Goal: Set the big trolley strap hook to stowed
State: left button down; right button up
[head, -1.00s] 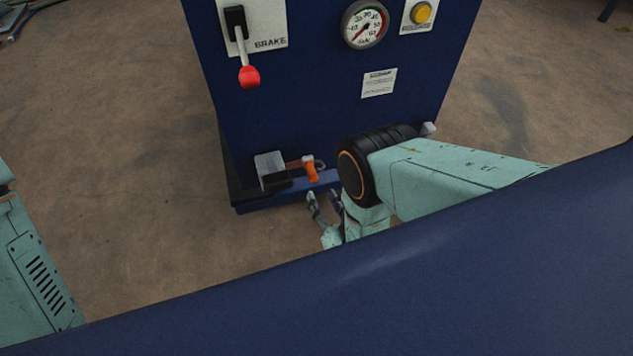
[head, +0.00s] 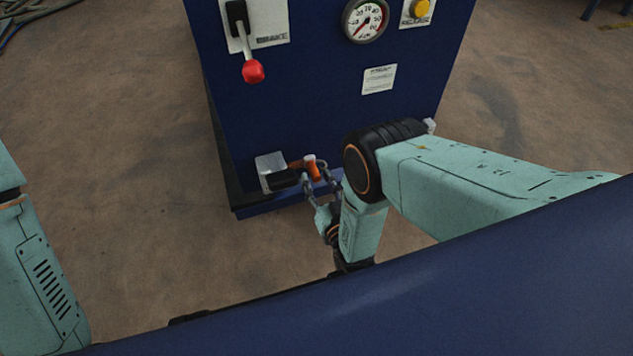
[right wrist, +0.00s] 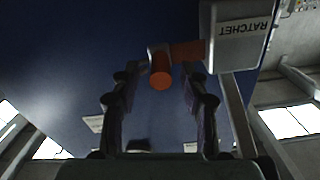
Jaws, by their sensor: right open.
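The strap hook shows as an orange handle (head: 314,170) low on the front of the dark blue trolley (head: 330,110). It joins a grey and black ratchet block (head: 274,172) on its left. In the right wrist view the orange handle (right wrist: 161,74) points toward the camera, and the ratchet plate (right wrist: 236,45) reads "RATCHET". My right gripper (head: 320,187) is open, with its fingers at either side of the orange handle; in the right wrist view the open fingers (right wrist: 158,86) flank it. I cannot tell whether they touch it. My left gripper is out of view.
Above on the trolley are a brake lever with a red knob (head: 253,71), a gauge (head: 364,20), a label (head: 378,79) and a yellow button (head: 421,8). Brown floor (head: 120,130) lies open to the left. A blue surface (head: 400,290) fills the near foreground.

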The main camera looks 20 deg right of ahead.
jog(key=shift+w, duration=0.45)
jog(key=shift+c, duration=0.2)
grip_shut()
dwell(0.4)
